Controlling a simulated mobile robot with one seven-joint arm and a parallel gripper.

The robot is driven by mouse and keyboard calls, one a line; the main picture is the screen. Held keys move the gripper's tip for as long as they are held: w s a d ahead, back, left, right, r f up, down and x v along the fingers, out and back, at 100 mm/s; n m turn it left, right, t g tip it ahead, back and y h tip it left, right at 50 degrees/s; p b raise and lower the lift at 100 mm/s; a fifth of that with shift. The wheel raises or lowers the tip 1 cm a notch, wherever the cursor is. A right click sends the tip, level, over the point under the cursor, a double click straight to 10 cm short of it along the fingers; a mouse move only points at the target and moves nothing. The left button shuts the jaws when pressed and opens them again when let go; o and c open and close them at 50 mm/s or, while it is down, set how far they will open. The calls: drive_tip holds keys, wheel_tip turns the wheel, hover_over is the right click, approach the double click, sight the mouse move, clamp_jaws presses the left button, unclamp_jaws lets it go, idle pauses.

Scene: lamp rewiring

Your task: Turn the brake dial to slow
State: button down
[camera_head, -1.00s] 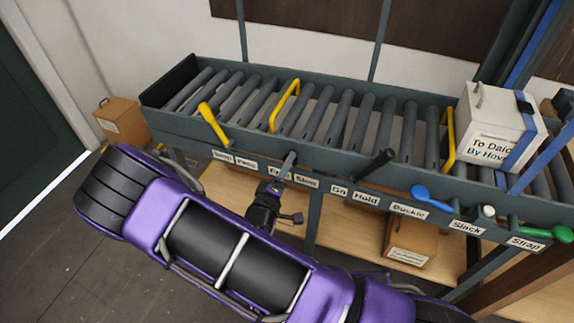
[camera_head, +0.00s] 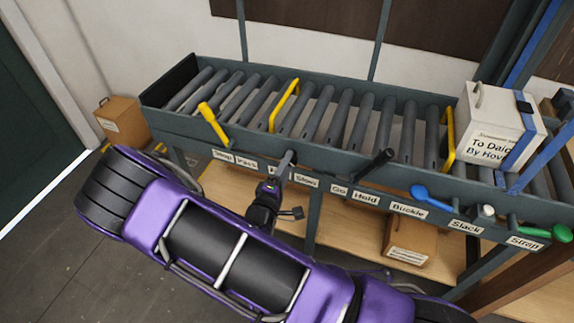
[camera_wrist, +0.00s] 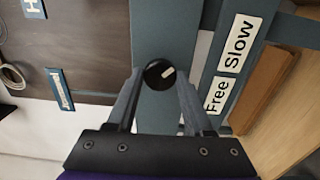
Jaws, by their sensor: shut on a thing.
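The brake dial (camera_wrist: 153,75) is a round black knob with a white pointer mark, on the grey rail in the wrist view. My gripper (camera_wrist: 158,88) is shut on the dial, one finger on each side. The pointer mark slants right and up, toward the Slow side. The Free label (camera_wrist: 215,93) and the Slow label (camera_wrist: 240,44) sit on a strip right of the dial. In the head view my gripper (camera_head: 287,160) is at the conveyor's front rail, hides the dial and covers most of the Free label. The Slow label (camera_head: 306,180) shows there.
The roller conveyor (camera_head: 350,165) has yellow guards and a black lever (camera_head: 376,162) right of my gripper. Blue (camera_head: 430,194) and green (camera_head: 545,233) handles stand farther right. A strapped white box (camera_head: 495,120) sits on the rollers. Cardboard boxes (camera_head: 410,238) lie below and left.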

drive_tip(key=shift+c, duration=1.4)
unclamp_jaws()
drive_tip(key=shift+s, duration=0.15)
drive_tip(key=v, duration=1.7)
drive_tip(key=shift+a, duration=0.15)
